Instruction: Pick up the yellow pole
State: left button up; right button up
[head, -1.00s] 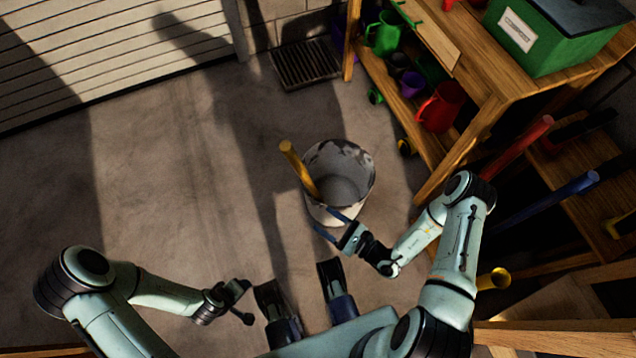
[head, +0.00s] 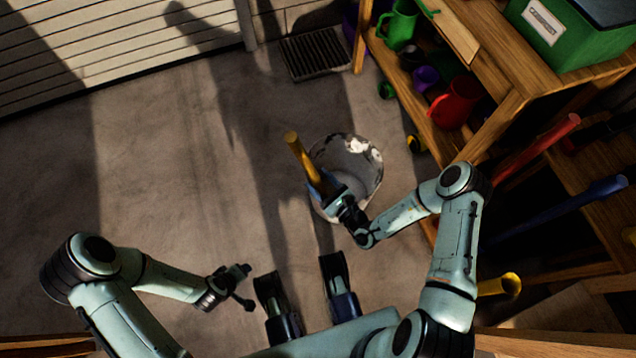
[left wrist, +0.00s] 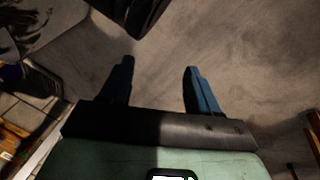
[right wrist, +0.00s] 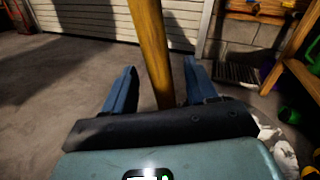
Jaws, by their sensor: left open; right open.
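The yellow pole (head: 298,152) leans in a white, stained bucket (head: 364,152) on the floor, its top sticking out over the left rim. My right gripper (head: 322,184) is at the bucket, around the pole's lower visible part. In the right wrist view the pole (right wrist: 152,50) stands between the two open blue fingers (right wrist: 157,92), with gaps on both sides. The pole's lower end is hidden by the gripper. My left gripper (head: 246,284) is open and empty above the floor at lower left; the left wrist view shows its fingers apart (left wrist: 158,85).
A wooden shelf (head: 505,118) with mugs and a green box (head: 572,40) stands right of the bucket. Red (head: 538,146) and blue (head: 570,204) poles and a yellow tube (head: 500,285) lie farther right. A floor drain (head: 316,54) is behind. The left floor is clear.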

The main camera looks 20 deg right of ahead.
aim_at(316, 173)
jog(key=shift+b+x, duration=0.3)
jog(key=shift+x, duration=1.05)
grip_shut()
pick_arm(q)
jog(key=shift+s+a+f+g, duration=0.1)
jog(key=shift+s+f+g, duration=0.3)
jog(key=shift+s+f, duration=0.6)
jog(key=shift+r, duration=0.1)
pick_arm(e)
jog(key=shift+r, duration=0.1)
jog(key=shift+r+p, duration=0.3)
jog(key=shift+r, duration=0.25)
notch_tip(316, 173, up, 3)
jog(key=shift+f+p, duration=0.2)
jog(key=shift+p, duration=0.35)
pick_arm(q)
jog(key=s+d+r+g+h+p, duration=0.1)
jog(key=s+d+r+g+p, duration=0.1)
jog(key=s+d+r+p, duration=0.3)
notch_tip(316, 173, up, 5)
jog(key=shift+s+f+m+h+p, duration=0.15)
jog(key=shift+s+m+h+p, duration=0.25)
jog(key=shift+s, duration=0.7)
pick_arm(e)
notch_tip(316, 173, up, 16)
pick_arm(q)
jog(key=shift+d, duration=0.1)
pick_arm(e)
jog(key=shift+r, duration=0.1)
